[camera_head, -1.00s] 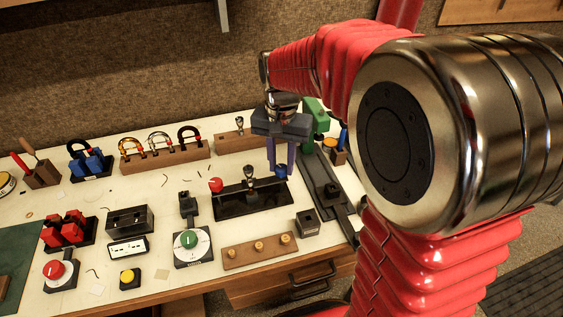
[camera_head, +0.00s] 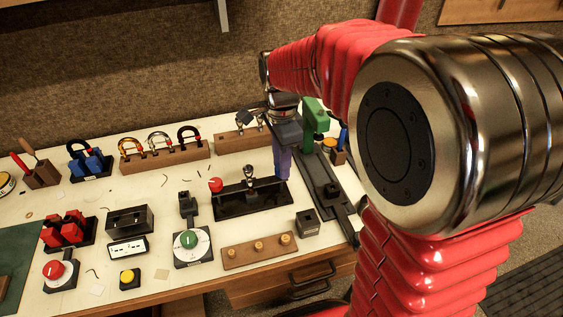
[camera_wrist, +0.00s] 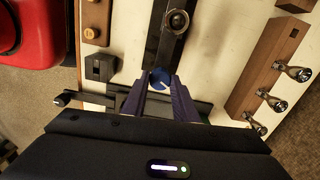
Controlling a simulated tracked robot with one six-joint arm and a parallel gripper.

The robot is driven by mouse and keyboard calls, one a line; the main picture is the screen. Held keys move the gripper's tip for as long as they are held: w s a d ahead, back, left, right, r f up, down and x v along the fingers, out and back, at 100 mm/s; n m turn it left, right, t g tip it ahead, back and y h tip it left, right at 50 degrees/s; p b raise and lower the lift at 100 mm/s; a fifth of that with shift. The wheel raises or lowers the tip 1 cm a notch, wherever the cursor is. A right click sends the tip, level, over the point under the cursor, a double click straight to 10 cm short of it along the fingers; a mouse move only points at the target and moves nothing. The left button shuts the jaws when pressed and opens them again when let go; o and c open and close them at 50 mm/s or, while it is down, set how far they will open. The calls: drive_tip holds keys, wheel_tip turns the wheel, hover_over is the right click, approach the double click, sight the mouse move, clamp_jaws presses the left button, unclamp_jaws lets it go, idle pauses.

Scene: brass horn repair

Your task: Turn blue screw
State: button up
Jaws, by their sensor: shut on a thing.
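The blue screw (camera_wrist: 160,79) shows in the wrist view as a round blue head with a white mark, at the end of a black fixture. My gripper (camera_wrist: 159,90) is shut on it, with a purple finger on each side of the head. In the head view my gripper (camera_head: 282,176) points down at the right end of the black fixture (camera_head: 232,206), and its fingers hide the blue screw. A red knob (camera_head: 215,185) stands at the fixture's left end, and a metal piece (camera_head: 251,178) stands upright at its middle.
A dark rail fixture with a green part (camera_head: 314,117) stands close to the right of my gripper. A wooden block with metal pieces (camera_wrist: 269,75) is on the wrist view's right. A small black block (camera_head: 307,222) and a wooden strip with brass knobs (camera_head: 235,258) lie nearer the front edge.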

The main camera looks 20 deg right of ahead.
drive_tip(key=shift+w+r+m, duration=0.1)
drive_tip(key=shift+m, duration=1)
drive_tip(key=o, duration=1.1)
drive_tip(key=shift+c, duration=0.2)
wheel_tip(320, 180, up, 14)
drive_tip(key=shift+f, duration=0.2)
